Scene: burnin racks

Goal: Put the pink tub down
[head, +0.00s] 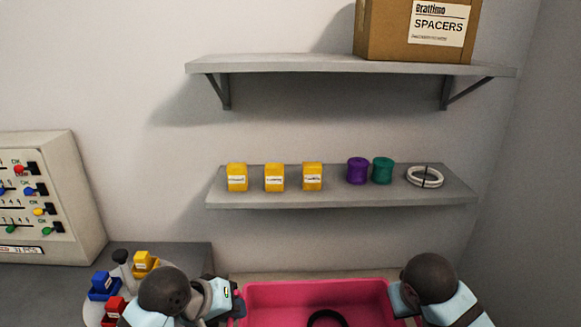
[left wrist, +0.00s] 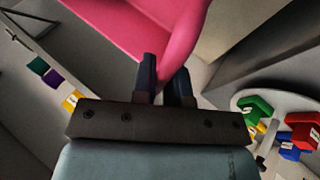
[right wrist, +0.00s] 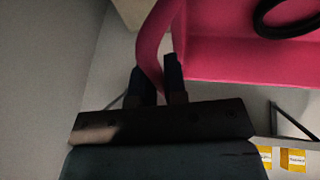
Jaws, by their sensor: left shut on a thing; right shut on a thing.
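The pink tub (head: 270,295) is at the bottom of the head view, between my two grippers, with its lower part cut off by the frame. A black ring (head: 327,318) lies inside it; the ring also shows in the right wrist view (right wrist: 285,18). My left gripper (head: 236,300) is shut on the tub's left side; in the left wrist view its fingers (left wrist: 163,82) pinch the pink rim. My right gripper (head: 396,298) is shut on the right side; in the right wrist view its fingers (right wrist: 157,82) straddle the rim. What is under the tub is hidden.
A wall shelf (head: 340,198) holds yellow boxes (head: 274,178), purple and green spools (head: 357,171) and white rings (head: 424,176). A higher shelf (head: 300,65) bears a cardboard box (head: 405,30). At left are a switch panel (head: 45,195) and a round tray of coloured blocks (head: 93,318).

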